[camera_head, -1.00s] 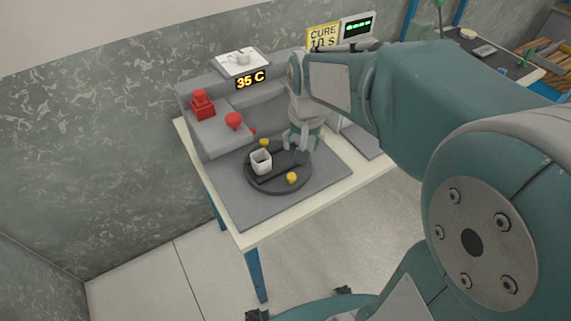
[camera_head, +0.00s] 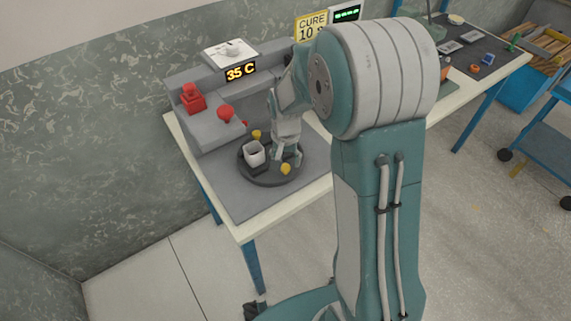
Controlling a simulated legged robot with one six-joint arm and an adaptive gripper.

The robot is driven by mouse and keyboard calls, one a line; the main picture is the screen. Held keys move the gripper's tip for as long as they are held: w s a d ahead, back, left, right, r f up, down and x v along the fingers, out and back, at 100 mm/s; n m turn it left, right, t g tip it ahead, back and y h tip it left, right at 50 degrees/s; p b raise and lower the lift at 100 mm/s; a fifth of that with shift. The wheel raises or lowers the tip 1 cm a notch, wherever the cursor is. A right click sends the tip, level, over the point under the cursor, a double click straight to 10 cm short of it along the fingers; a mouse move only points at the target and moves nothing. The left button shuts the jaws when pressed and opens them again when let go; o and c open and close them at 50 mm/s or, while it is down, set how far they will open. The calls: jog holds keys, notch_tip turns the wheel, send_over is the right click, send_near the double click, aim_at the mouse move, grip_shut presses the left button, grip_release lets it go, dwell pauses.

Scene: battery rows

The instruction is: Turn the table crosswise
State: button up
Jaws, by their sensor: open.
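The table of the task seems to be the round dark turntable (camera_head: 268,182) on the grey mat of the bench. A white square cup (camera_head: 254,153) stands on its left part, beside a dark bar-like ridge. Two yellow knobs sit on it, one at the back (camera_head: 257,134) and one at the front (camera_head: 286,169). My gripper (camera_head: 287,160) is open, pointing down over the right part of the turntable, close to the front yellow knob. Whether its fingertips touch anything I cannot tell. My gripper and wrist hide the turntable's right back part.
A grey station behind the turntable carries a red block (camera_head: 192,98), a red knob (camera_head: 225,113), a "35 C" display (camera_head: 241,71) and a white dial (camera_head: 230,52). A "CURE" sign (camera_head: 311,27) stands behind my arm. The mat's front (camera_head: 245,207) is clear.

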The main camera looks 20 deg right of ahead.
aim_at(294, 157)
jog(key=shift+a+f, duration=0.1)
jog(key=shift+f, duration=1.1)
grip_shut()
jog(key=shift+d, duration=0.2)
jog(key=shift+w+d+n, duration=0.2)
jog(key=shift+d+n, duration=0.2)
jog(key=shift+n, duration=0.3)
jog(key=shift+w+d+n, duration=0.2)
jog(key=shift+d+n, duration=0.15)
jog(key=shift+n, duration=0.35)
jog(key=shift+w+d+n, duration=0.3)
jog(key=shift+d+n, duration=0.05)
jog(key=shift+n, duration=0.35)
jog(key=shift+w+d+n, duration=0.3)
jog(key=shift+d+n, duration=0.05)
jog(key=shift+n, duration=0.35)
jog(key=shift+d, duration=0.1)
